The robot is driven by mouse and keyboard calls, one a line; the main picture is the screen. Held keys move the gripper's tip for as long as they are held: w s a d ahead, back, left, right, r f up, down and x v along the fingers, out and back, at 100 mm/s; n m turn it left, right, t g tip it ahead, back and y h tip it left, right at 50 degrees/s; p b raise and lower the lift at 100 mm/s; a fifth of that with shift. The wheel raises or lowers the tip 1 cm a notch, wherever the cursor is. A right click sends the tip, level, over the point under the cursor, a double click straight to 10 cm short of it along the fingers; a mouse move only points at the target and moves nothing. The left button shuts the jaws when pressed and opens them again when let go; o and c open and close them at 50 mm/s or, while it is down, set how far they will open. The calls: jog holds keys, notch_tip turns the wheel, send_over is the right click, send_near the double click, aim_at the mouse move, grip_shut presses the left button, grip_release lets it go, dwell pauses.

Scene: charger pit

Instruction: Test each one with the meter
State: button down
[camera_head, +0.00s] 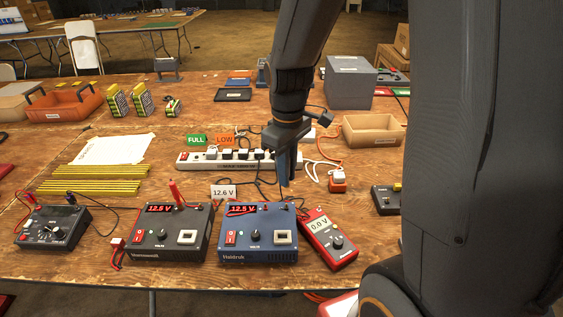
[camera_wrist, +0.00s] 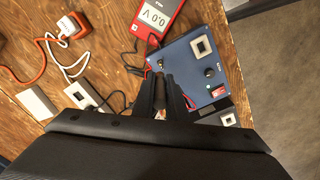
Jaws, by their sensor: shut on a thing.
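The red meter (camera_head: 328,239) lies at the front right, its screen reading 0.0 V; it also shows in the wrist view (camera_wrist: 155,17). The blue charger box (camera_head: 257,233) stands just left of it with a red 12.5 V display. The black charger box (camera_head: 168,234) is left of that, also reading about 12.5 V, with a red probe (camera_head: 175,191) upright at its back. My gripper (camera_head: 285,183) is above the table behind the blue box. In the wrist view my gripper (camera_wrist: 163,80) is shut on a slim dark thing, perhaps a test probe, mostly hidden by the fingers.
A white power strip (camera_head: 240,161) with plugs and loose cables lies behind the boxes. Green FULL (camera_head: 196,140) and orange LOW (camera_head: 225,140) signs stand behind it. A dark dial unit (camera_head: 52,228) is front left. A tan tray (camera_head: 374,131) and grey box (camera_head: 350,85) are back right.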

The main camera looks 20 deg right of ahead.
jog(key=shift+f+b, duration=2.25)
jog(key=shift+f, duration=0.75)
jog(key=shift+s+p, duration=0.1)
jog(key=shift+p, duration=0.8)
jog(key=shift+f, duration=0.9)
dwell(1.7)
jog(key=c, duration=1.4)
grip_release()
jog(key=shift+o, duration=0.2)
